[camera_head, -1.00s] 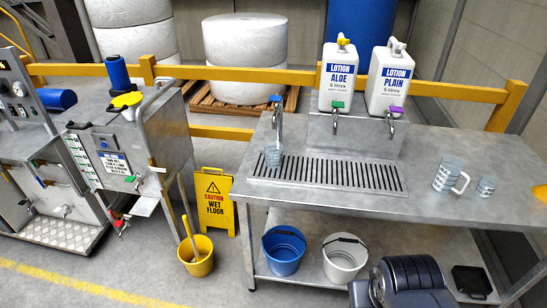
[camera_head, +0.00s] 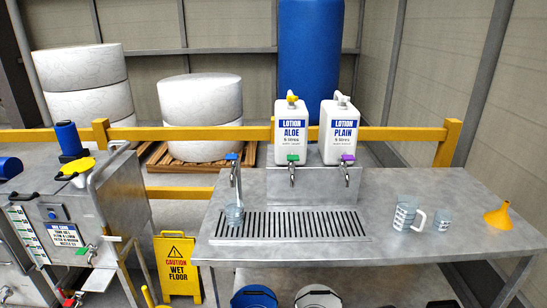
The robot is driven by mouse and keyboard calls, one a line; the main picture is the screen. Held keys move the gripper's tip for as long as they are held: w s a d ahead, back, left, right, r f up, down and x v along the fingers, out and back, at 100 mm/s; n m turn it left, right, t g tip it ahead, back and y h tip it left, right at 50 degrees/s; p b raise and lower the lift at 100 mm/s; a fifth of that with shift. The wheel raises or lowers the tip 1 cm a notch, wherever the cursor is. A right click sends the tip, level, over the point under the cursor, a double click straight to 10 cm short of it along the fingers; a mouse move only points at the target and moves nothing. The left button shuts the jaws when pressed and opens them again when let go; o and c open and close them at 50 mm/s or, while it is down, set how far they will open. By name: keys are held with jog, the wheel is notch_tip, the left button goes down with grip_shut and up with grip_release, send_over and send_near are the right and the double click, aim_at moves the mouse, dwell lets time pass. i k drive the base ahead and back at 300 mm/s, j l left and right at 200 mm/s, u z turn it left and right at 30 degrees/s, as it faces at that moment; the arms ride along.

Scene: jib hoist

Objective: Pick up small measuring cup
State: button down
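A small clear measuring cup (camera_head: 442,221) with white markings stands upright on the right part of the metal bench (camera_head: 480,190). Just left of it is a larger clear measuring jug (camera_head: 405,213) with a handle on its right side. Another clear cup (camera_head: 234,215) with markings sits under the blue-handled tap (camera_head: 233,172), at the left end of the slotted drain grate (camera_head: 290,225). The small cup and the jug stand close together but apart. My gripper is not in view.
White lotion containers, ALOE (camera_head: 291,130) and PLAIN (camera_head: 339,132), stand at the back above taps. A yellow wet-floor sign (camera_head: 178,270) is left of the bench. Blue (camera_head: 254,297) and white (camera_head: 318,298) buckets are below.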

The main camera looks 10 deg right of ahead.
aim_at(442, 221)
jog(key=z, duration=1.35)
